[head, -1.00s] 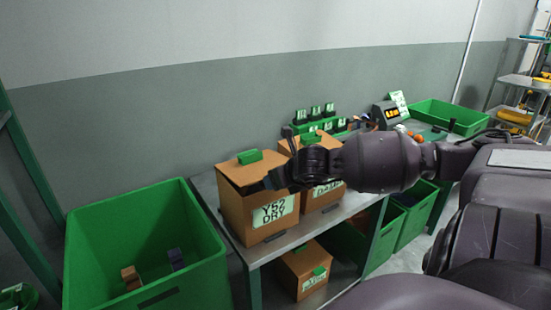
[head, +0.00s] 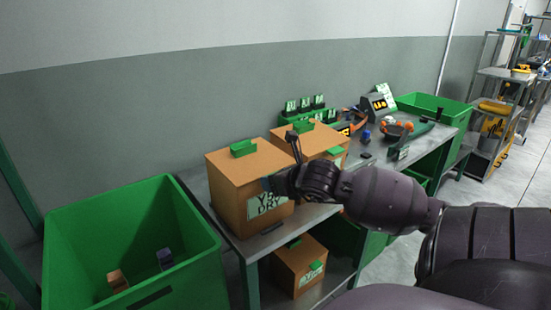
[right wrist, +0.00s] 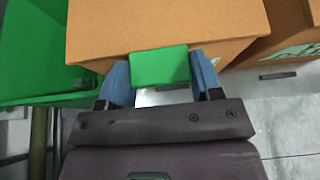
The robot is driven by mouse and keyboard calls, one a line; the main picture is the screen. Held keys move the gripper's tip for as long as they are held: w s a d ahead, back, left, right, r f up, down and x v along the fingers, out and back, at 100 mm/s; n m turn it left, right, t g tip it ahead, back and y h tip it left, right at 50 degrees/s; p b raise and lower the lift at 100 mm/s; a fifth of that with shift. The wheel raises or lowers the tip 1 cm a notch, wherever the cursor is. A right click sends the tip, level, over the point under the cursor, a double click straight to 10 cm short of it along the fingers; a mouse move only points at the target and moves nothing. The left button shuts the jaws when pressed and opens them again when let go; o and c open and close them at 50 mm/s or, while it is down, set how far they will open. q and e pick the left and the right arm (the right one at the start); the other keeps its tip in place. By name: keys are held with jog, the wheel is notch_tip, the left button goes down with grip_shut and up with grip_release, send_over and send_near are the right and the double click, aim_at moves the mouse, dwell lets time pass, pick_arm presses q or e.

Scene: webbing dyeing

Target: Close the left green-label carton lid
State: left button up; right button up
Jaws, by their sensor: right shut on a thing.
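The left carton (head: 228,198) is a brown box with a white-and-green "YS2 DRY" label (head: 266,204), standing on the metal bench. Its lid (head: 228,165) lies flat or nearly flat across the top, with a green block (head: 243,148) towards the back. My right gripper (head: 267,185) is at the carton's upper front edge and covers part of the label. In the right wrist view its blue fingers (right wrist: 160,66) are shut on a green tab (right wrist: 160,72) at the carton's front edge. The wrist view does not clearly show any remaining lid gap. My left gripper is out of view.
A second brown carton (head: 322,140) stands close on the right, partly behind my arm. A large green bin (head: 75,240) is at the left. A smaller carton (head: 290,265) sits on the lower shelf. Tools and a display (head: 380,103) occupy the bench's far end.

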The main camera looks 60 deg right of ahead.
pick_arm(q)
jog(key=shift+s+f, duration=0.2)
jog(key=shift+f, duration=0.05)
pick_arm(e)
jog(key=shift+s+f, duration=0.15)
jog(key=shift+f, duration=0.5)
jog(key=o, duration=1.3)
jog(key=shift+w, duration=0.25)
jog(key=shift+s+r, duration=0.1)
jog(key=shift+r, duration=0.1)
pick_arm(q)
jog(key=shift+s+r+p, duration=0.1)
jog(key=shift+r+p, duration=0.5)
jog(key=shift+p, duration=0.35)
pick_arm(e)
jog(key=v, duration=1)
jog(key=shift+s+a+r, duration=0.1)
jog(key=shift+s+r, duration=0.15)
jog(key=shift+s, duration=0.05)
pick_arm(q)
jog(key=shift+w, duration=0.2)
